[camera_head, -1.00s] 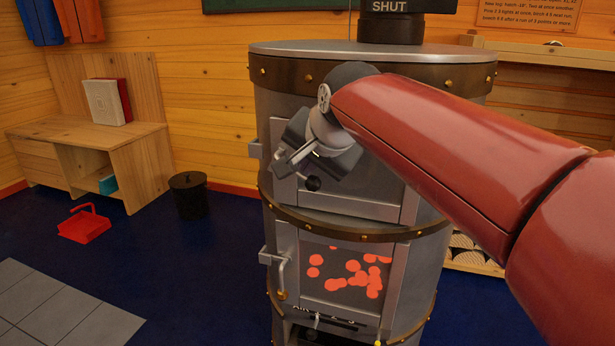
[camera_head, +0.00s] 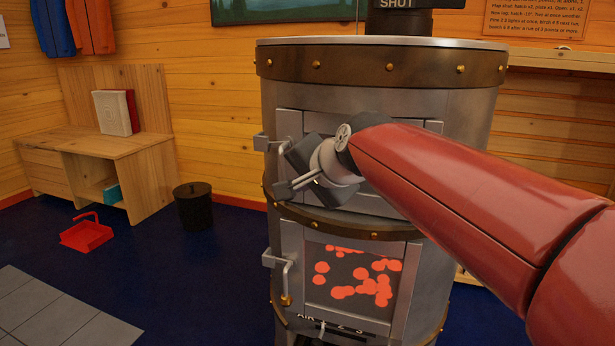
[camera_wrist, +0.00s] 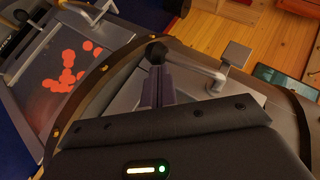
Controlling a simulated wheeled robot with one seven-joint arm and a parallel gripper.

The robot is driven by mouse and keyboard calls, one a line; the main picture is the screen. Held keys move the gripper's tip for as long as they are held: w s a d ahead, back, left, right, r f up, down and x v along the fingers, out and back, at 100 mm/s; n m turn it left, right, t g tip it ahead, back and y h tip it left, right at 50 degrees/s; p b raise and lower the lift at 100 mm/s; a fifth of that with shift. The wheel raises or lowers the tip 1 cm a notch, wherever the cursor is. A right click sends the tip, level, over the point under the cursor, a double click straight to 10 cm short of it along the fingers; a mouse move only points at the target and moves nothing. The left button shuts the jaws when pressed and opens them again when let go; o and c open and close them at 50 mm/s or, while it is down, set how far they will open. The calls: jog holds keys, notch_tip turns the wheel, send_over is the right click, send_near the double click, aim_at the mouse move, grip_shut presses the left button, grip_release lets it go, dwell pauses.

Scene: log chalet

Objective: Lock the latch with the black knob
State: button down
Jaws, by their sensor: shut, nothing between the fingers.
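The stove's upper door (camera_head: 384,203) appears closed or nearly so. Its latch is a bent grey lever (camera_wrist: 205,70) with a black knob (camera_wrist: 156,52) at its free end. In the wrist view the lever runs left from its pivot, towards the lower door's side, and the knob is just beyond my fingertips. My gripper (camera_head: 279,190) is shut and empty in front of the upper door's left part; it also shows in the wrist view (camera_wrist: 158,72). I cannot tell whether it touches the knob.
A grey catch bracket (camera_head: 262,143) sticks out beside the upper latch. The lower door (camera_head: 350,275) has a glowing window and its own handle (camera_head: 286,277) with a brass knob. A black bin (camera_head: 194,206) and red dustpan (camera_head: 87,234) stand on clear floor to the left.

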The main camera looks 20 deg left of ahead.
jog(key=shift+a+f, duration=0.4)
jog(key=shift+a, duration=0.1)
dwell(0.4)
